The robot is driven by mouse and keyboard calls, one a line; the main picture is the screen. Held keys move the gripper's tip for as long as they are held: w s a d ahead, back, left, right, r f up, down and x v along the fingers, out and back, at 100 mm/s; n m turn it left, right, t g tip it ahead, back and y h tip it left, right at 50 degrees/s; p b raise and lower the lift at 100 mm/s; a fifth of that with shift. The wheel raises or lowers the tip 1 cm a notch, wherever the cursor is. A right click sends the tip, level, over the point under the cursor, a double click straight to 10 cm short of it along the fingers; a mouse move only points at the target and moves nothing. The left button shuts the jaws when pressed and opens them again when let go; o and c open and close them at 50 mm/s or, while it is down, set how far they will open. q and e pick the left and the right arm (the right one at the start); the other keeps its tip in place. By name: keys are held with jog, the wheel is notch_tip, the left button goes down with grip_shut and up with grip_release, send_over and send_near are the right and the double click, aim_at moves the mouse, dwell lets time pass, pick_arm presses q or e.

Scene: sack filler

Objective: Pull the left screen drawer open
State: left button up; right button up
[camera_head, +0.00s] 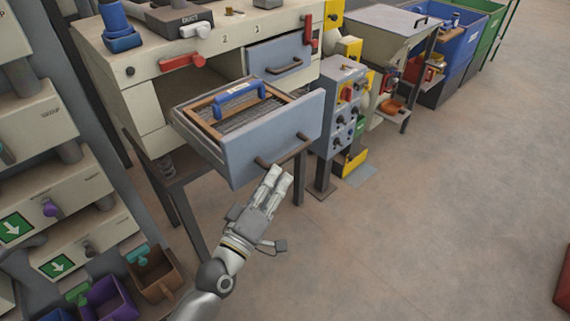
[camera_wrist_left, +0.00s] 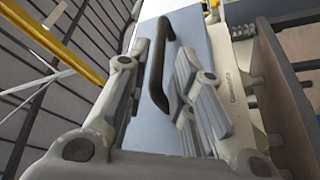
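The left screen drawer (camera_head: 255,145) is blue-grey and stands pulled well out of the beige machine in the head view. A wood-framed mesh screen with a blue handle (camera_head: 238,97) lies in it. The drawer's dark front handle (camera_head: 302,137) is partly hidden by my left gripper (camera_head: 277,176). In the left wrist view the handle (camera_wrist_left: 156,70) runs between the two fingers of my left gripper (camera_wrist_left: 160,85). The fingers are apart, with a visible gap beside the handle, and look open around it. My right gripper is not in view.
A second drawer (camera_head: 280,62), shut, sits at the right of the machine. A control box (camera_head: 345,100) with knobs stands right of the open drawer. Coloured bins (camera_head: 155,275) stand at lower left.

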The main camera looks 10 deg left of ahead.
pick_arm(q)
jog(key=shift+v, duration=2.2)
jog(key=s+a+f+m+g+y, duration=0.1)
jog(key=s+a+f+m+g, duration=0.15)
jog(key=f, duration=1.05)
jog(key=s+a+f+m+g+y, duration=0.1)
jog(key=s+f+g+y, duration=0.2)
jog(key=f, duration=1)
jog(key=s+a+f+m+g, duration=0.2)
jog(key=f+g, duration=0.2)
jog(key=f, duration=0.9)
jog(key=s+a+f+m+g+y, duration=0.1)
jog(key=s+a+f+g, duration=0.1)
jog(key=s+f, duration=0.5)
jog(key=s+a+f+m+g, duration=0.2)
jog(key=s+f, duration=0.4)
jog(key=s, duration=0.8)
jog(key=s+a+f+m+g+y, duration=0.1)
jog(key=s+a+f+g, duration=0.1)
jog(key=s+f+g, duration=0.2)
jog(key=s+f, duration=0.3)
jog(key=s, duration=0.3)
jog(key=shift+s+a+f+m+g+y, duration=0.3)
jog(key=shift+s+a+f+m+g, duration=0.05)
